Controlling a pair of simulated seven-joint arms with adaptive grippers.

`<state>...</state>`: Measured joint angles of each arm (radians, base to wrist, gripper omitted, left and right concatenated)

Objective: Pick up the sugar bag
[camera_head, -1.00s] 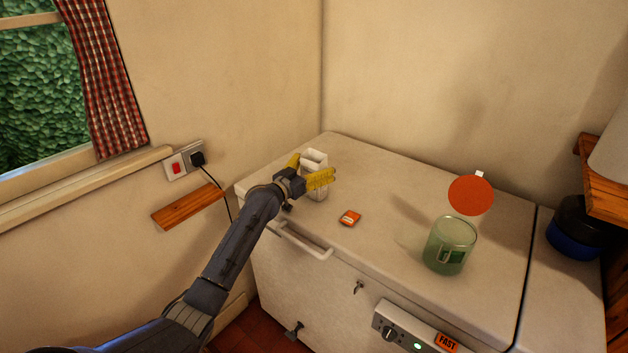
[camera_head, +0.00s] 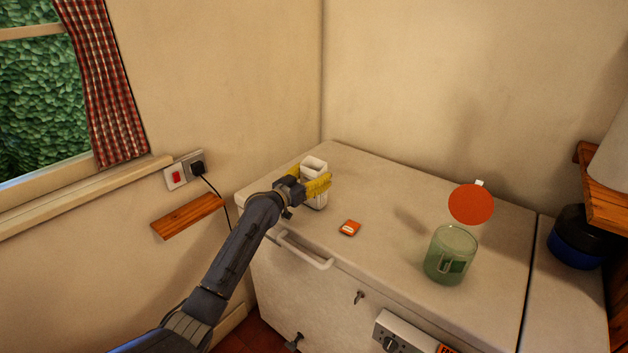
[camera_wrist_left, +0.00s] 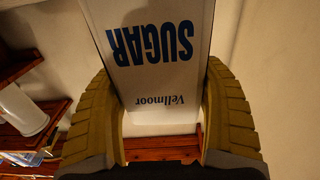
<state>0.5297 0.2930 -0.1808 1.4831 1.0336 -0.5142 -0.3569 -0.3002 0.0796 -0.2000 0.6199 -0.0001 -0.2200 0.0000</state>
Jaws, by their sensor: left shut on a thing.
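The sugar bag (camera_head: 316,167) is a white, box-shaped pack standing upright near the back left of the white chest freezer's lid. In the left wrist view the bag (camera_wrist_left: 152,75) shows its blue "SUGAR" lettering upside down between my yellow fingers. My left gripper (camera_head: 312,186) is shut on the bag, one finger on each side. It also shows in the left wrist view (camera_wrist_left: 163,125). The arm and fingers hide part of the bag in the head view, and I cannot tell whether its base is clear of the lid. My right gripper is not in view.
The freezer lid (camera_head: 400,200) is mostly clear. A small orange packet (camera_head: 350,228) lies right of the bag. A wooden shelf (camera_head: 603,200) is at the right edge.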

